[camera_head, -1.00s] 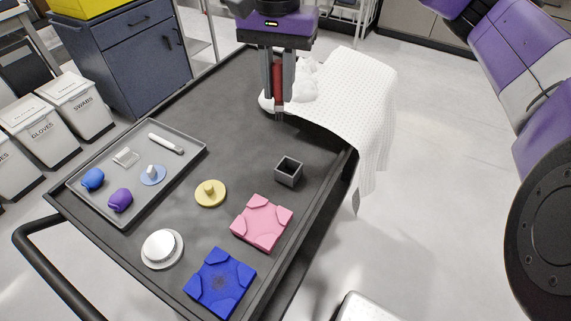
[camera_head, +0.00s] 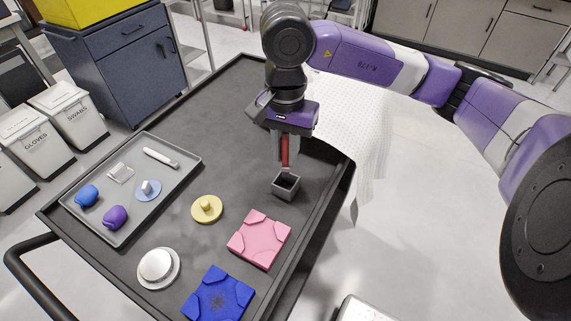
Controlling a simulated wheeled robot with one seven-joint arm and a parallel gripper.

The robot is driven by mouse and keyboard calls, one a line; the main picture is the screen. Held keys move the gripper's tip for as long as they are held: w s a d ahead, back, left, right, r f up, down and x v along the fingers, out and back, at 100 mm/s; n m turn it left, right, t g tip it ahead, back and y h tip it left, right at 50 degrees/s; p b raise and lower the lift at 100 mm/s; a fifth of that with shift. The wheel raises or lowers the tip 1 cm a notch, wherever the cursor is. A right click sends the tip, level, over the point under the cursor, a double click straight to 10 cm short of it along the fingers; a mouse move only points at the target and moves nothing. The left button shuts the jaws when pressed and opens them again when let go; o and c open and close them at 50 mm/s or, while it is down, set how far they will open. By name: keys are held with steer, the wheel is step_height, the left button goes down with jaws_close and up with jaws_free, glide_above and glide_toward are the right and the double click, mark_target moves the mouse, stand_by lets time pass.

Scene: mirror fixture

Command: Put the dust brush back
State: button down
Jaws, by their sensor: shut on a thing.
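The dust brush (camera_head: 285,151) shows as a red upright handle between the fingers of my gripper (camera_head: 286,164). The gripper is shut on it and points down. The small grey square open-topped holder (camera_head: 287,188) stands on the cart top directly below the gripper. The brush's lower end is at or just over the holder's opening. I cannot tell whether it is inside. The fingers hide part of the brush.
A pink block (camera_head: 259,239), a blue block (camera_head: 218,294), a yellow knobbed disc (camera_head: 207,209) and a white round piece (camera_head: 157,266) stand nearby. A grey tray (camera_head: 98,229) holds several small items. A white cloth (camera_head: 355,135) drapes over the right edge.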

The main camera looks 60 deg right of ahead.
mark_target(285, 163)
steer(key=shift+f, duration=2.4)
steer(key=shift+f+b, duration=0.6)
steer(key=shift+b, duration=0.4)
steer(key=c, duration=1.3)
jaws_free()
steer(key=shift+r, duration=0.15)
